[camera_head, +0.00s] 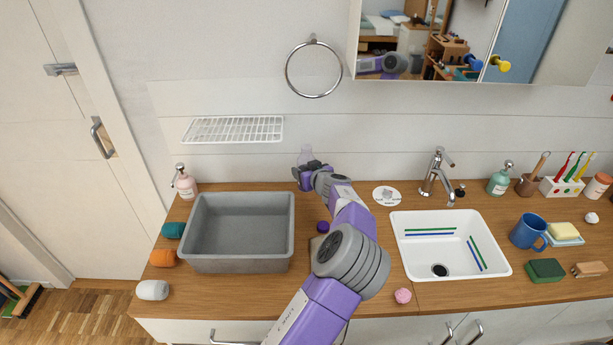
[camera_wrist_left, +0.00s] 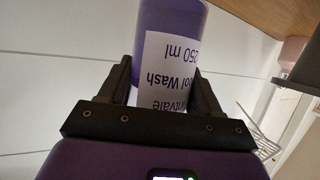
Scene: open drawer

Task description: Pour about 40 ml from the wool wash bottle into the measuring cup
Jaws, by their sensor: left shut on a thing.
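The wool wash bottle (camera_wrist_left: 170,22) is purple with a white label and shows large in the left wrist view. Its label reads upside down there, with the counter at the top of that picture, so the bottle looks about upright. My left gripper (camera_wrist_left: 165,88) is shut on it. In the head view, the bottle's pale clear part (camera_head: 306,152) shows above my left gripper (camera_head: 309,166), near the back wall. A small purple cap (camera_head: 322,226) lies on the counter beside my arm. I cannot make out the measuring cup; my left arm hides part of the counter. My right gripper is out of view.
A grey basin (camera_head: 236,268) stands left on the wooden counter, with a pink dispenser (camera_head: 187,186) behind it. A wire rack (camera_head: 233,130) is on the wall. A white sink (camera_head: 405,262) with a tap (camera_head: 437,178) is right of my arm. A pink ball (camera_head: 403,296) lies near the front edge.

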